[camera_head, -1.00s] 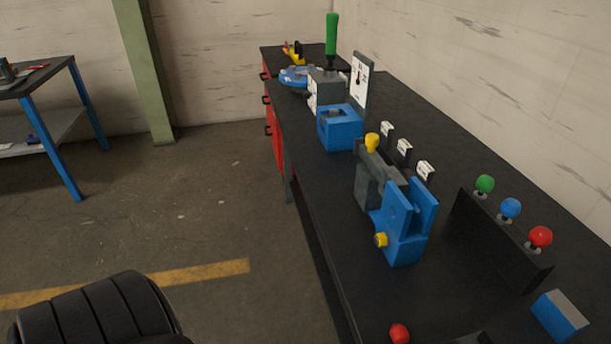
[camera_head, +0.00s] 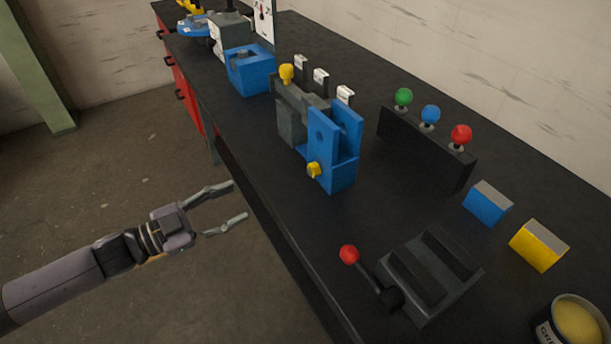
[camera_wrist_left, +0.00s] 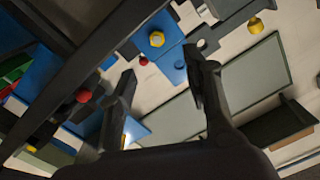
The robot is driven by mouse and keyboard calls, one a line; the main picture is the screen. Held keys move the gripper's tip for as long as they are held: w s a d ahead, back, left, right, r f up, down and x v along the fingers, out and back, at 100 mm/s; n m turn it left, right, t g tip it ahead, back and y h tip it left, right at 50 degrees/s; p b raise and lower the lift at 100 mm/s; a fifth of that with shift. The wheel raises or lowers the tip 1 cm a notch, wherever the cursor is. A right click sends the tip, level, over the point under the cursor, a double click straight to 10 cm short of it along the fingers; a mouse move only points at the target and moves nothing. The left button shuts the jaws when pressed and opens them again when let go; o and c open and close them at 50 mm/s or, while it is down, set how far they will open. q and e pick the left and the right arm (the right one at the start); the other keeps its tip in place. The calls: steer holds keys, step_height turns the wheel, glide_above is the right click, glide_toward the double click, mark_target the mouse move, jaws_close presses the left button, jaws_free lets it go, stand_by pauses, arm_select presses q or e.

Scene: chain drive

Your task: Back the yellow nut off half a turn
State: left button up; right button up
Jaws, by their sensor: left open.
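The yellow nut (camera_head: 314,170) is on the lower front face of a blue bracket (camera_head: 342,165) on the black bench. In the left wrist view the nut (camera_wrist_left: 157,39) shows a six-sided outline on the blue bracket (camera_wrist_left: 168,22). A second yellow piece (camera_head: 286,73) stands on the dark grey part behind the bracket. My left gripper (camera_head: 239,200) is open and empty, left of the bench edge and apart from the nut. Its open fingers also show in the left wrist view (camera_wrist_left: 160,65). My right gripper is not in view.
On the bench (camera_head: 290,205), a dark vise-like block (camera_head: 430,275) with a red-knobbed lever (camera_head: 349,254) lies nearer. Green, blue and red knobs (camera_head: 430,114) stand on a black rail to the right. Blue (camera_head: 487,204) and yellow (camera_head: 538,246) blocks and a tin (camera_head: 575,322) are at right.

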arm_select(q)
steer(key=p, duration=0.2)
glide_toward(311, 171)
steer(key=shift+h, duration=0.3)
steer(key=x, duration=0.7)
steer(key=shift+w+d+f, duration=0.1)
steer(key=shift+w+d, duration=0.1)
steer(key=shift+w, duration=0.2)
steer(key=shift+w+d, duration=0.25)
steer(key=shift+d, duration=0.15)
steer(key=shift+c, duration=0.5)
steer(key=shift+c, duration=1.3)
jaws_close()
